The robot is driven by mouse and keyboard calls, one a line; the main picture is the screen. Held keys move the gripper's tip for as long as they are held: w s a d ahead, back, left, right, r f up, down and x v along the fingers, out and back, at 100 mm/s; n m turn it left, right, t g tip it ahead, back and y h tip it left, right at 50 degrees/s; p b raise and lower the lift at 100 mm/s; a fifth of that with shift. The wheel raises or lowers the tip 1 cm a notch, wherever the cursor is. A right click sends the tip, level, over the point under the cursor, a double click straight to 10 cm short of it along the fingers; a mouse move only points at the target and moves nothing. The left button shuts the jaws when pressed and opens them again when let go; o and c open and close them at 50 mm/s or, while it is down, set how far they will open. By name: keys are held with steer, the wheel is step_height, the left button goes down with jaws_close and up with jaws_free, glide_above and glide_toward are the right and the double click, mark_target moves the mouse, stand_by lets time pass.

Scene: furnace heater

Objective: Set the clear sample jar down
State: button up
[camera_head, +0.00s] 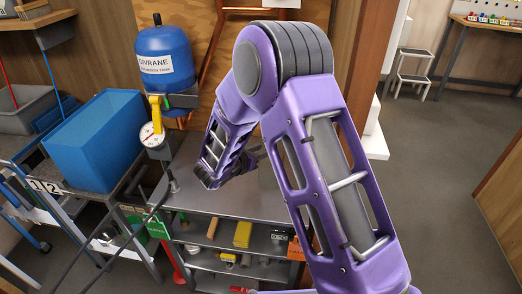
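My gripper (254,157) shows only as small dark parts past the purple wrist, above the right part of the grey metal bench top (205,188). My own arm links cover much of it, and I cannot tell whether its fingers are open or shut, or whether they hold anything. I cannot make out the clear sample jar anywhere in this view. It may be hidden behind my arm. The visible left and middle part of the bench top is bare.
A blue expansion tank (165,60) and a pressure gauge (152,134) stand at the bench's back left. A blue bin (95,140) is further left. Shelves under the bench hold a yellow box (243,234) and other small items. The floor (430,170) at right is clear.

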steer(key=shift+o, duration=0.7)
steer(key=shift+r, duration=0.2)
steer(key=p+v, duration=0.1)
steer(key=v, duration=1.1)
steer(key=shift+f, duration=0.1)
